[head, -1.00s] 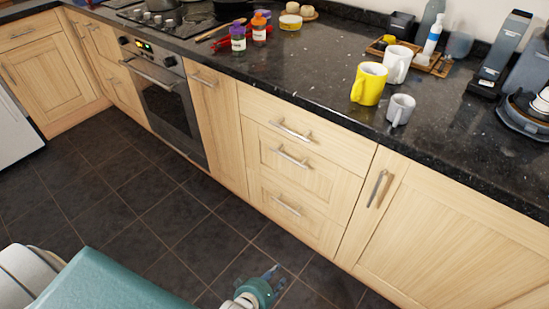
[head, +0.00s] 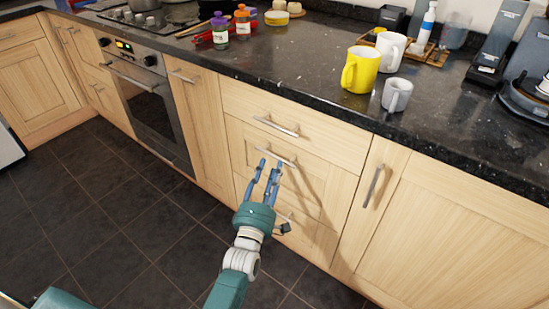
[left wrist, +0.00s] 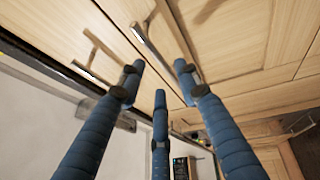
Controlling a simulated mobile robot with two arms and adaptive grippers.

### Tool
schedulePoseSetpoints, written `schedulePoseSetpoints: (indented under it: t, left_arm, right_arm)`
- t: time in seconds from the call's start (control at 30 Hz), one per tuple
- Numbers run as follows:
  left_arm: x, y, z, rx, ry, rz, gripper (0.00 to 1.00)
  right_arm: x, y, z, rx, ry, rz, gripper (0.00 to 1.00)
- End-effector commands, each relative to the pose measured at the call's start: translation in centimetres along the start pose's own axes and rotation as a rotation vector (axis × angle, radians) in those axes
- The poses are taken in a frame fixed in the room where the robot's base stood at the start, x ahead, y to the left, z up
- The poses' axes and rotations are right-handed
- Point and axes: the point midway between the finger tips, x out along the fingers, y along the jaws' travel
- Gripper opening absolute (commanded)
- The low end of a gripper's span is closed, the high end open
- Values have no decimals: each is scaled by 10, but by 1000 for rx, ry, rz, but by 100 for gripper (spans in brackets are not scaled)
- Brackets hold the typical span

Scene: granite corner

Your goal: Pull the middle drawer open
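The middle drawer (head: 325,183) is a pale wood front in a stack of three and stands shut. Its silver bar handle (head: 284,160) is partly behind my finger tips. My left gripper (head: 269,165) is open and empty, its blue fingers pointing at this handle. In the left wrist view, my open fingers (left wrist: 159,72) spread around empty space. One bar handle (left wrist: 150,38) shows just beyond the tips, and another handle (left wrist: 92,60) lies further left. I cannot tell whether the fingers touch the handle. My right gripper is not in view.
The top drawer (head: 325,142) with its own handle is close above. A dark granite worktop (head: 300,75) overhangs the drawers, with a yellow mug (head: 361,72) and white mugs near its edge. A cupboard door (head: 450,235) is at right, an oven (head: 150,100) at left. The tiled floor is clear.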

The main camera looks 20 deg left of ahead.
Motion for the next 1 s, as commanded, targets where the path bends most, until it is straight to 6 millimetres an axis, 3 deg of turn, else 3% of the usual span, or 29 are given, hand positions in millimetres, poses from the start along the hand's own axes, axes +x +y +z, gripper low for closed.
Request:
schedulePoseSetpoints:
  t: [0.1, 0.3, 0.7, 0.87, 1.0]
  left_arm:
    - [24, 0, 0, -1, 0, 2, 34]
    - [49, -1, 0, 1, 0, -1, 34]
    - [57, -1, 0, 2, -1, -3, 34]
    - [57, -1, 0, 2, -1, -3, 4]
    - [57, -2, 0, 2, -1, -3, 0]
  right_arm:
    - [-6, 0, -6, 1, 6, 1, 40]
    - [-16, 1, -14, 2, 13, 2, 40]
    - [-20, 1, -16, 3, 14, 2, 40]
    - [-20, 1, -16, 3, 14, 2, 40]
    - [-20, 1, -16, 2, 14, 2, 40]
